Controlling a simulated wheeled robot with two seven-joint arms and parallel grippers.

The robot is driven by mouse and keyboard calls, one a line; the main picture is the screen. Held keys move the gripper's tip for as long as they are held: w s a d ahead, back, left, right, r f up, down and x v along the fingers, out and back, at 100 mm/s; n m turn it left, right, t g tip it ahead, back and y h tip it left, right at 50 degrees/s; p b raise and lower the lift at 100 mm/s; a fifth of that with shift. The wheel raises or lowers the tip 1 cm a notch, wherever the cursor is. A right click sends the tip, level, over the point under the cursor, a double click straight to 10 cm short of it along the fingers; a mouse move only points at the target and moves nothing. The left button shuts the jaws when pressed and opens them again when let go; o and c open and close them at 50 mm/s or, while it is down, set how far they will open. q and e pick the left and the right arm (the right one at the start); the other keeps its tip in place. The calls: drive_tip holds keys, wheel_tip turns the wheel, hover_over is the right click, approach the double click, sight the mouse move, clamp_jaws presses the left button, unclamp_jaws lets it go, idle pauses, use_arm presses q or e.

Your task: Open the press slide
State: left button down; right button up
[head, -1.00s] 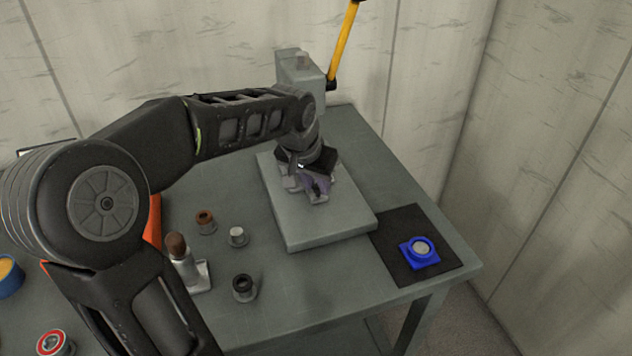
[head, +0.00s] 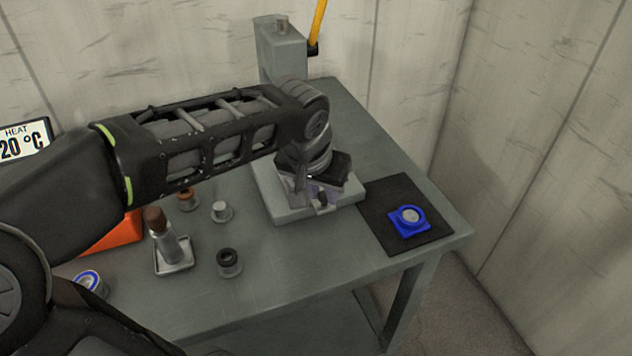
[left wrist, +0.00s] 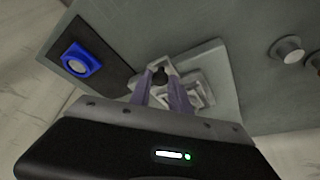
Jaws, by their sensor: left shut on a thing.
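The press (head: 280,52) is a grey column with a yellow lever at the back of the table. Its pale grey base plate (head: 268,190) extends toward the front. My left gripper (head: 322,196) points down over the front part of this plate. A light grey stepped metal part, seemingly the press slide (left wrist: 203,88), shows beside and under the fingers. My gripper and wrist hide most of the slide in the head view. My right gripper is not in view.
A blue ring-shaped part (head: 408,221) sits on a black mat (head: 388,190) right of the plate. A brown-topped post (head: 163,240) and several small cylinders, including a dark one (head: 229,262), stand to the left.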

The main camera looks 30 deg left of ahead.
use_arm(q)
drive_tip(key=c, duration=1.2)
unclamp_jaws()
drive_tip(key=shift+r, duration=0.1)
drive_tip(key=v, duration=0.7)
drive_tip(key=shift+r, duration=0.3)
drive_tip(key=shift+s, duration=0.1)
